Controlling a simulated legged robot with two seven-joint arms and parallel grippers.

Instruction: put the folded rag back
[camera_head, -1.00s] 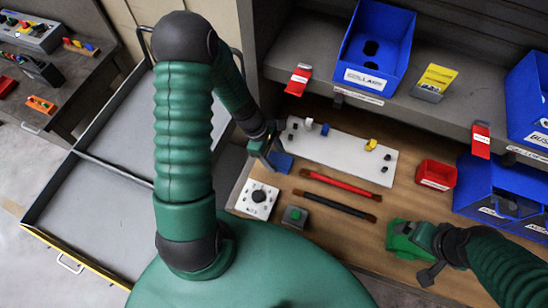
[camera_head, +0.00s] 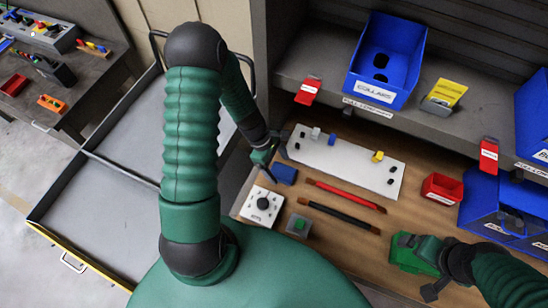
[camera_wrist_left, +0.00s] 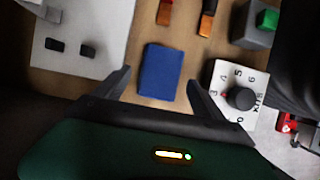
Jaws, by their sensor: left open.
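The folded rag is a small blue rectangle (camera_head: 285,174) lying flat on the wooden bench top, between the white board and the white dial box. My left gripper (camera_head: 268,162) is open and empty just left of and above the rag. In the left wrist view the rag (camera_wrist_left: 158,72) lies ahead between the two spread fingers (camera_wrist_left: 160,78), with a gap on each side. My right gripper (camera_head: 428,272) is low at the right over the bench; its fingers are too unclear to tell their state.
The dial box (camera_head: 263,205) and green-button box (camera_head: 299,225) stand near the rag. The white board (camera_head: 345,163) with small pegs lies behind it. Red (camera_head: 345,196) and dark (camera_head: 338,216) rods lie to its right. A shelf with a blue bin (camera_head: 385,60) overhangs behind.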

